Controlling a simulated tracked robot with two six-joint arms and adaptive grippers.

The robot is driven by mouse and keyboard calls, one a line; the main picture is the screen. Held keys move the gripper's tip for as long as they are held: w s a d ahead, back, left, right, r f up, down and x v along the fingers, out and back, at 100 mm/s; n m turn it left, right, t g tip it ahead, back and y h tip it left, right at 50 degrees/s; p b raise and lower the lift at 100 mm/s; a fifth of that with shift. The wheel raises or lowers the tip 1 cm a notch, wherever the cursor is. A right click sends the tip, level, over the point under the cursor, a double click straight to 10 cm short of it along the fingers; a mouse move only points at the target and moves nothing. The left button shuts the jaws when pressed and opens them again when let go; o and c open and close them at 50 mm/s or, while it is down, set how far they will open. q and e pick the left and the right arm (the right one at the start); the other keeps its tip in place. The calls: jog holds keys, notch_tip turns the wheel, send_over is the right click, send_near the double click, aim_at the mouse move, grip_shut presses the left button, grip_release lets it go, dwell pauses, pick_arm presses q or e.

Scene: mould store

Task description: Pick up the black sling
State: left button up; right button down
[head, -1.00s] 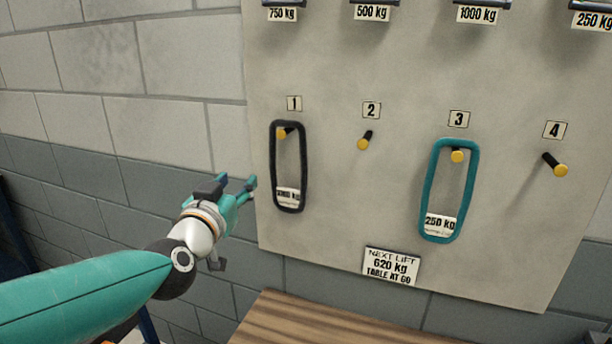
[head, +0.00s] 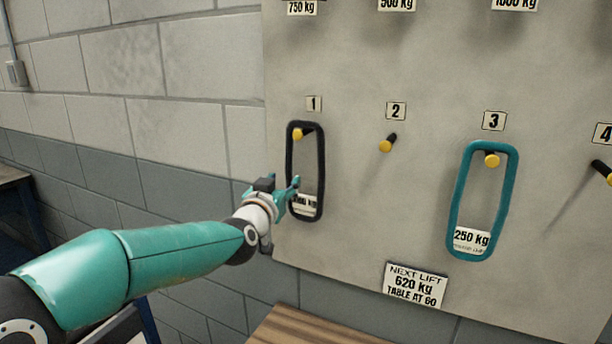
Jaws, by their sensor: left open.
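The black sling (head: 321,165) is a long loop hanging from the yellow-tipped peg 1 (head: 298,134) on the grey board. A white tag (head: 308,204) at its lower end is partly hidden by my gripper. My left gripper (head: 294,188) is open, in front of the lower left side of the sling. I cannot tell whether its fingers touch the sling or stand around its left strand. My right gripper is not in view.
A teal sling (head: 456,200) with a 250 kg tag hangs on peg 3. Peg 2 (head: 387,144) is bare. A sign (head: 415,285) reads "NEXT LIFT 620 kg TABLE AT 60". A wooden top (head: 310,330) lies below the board.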

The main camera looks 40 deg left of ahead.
aim_at(289, 175)
pick_arm(q)
jog(key=shift+p+x, duration=0.95)
jog(key=shift+x, duration=2.25)
grip_shut()
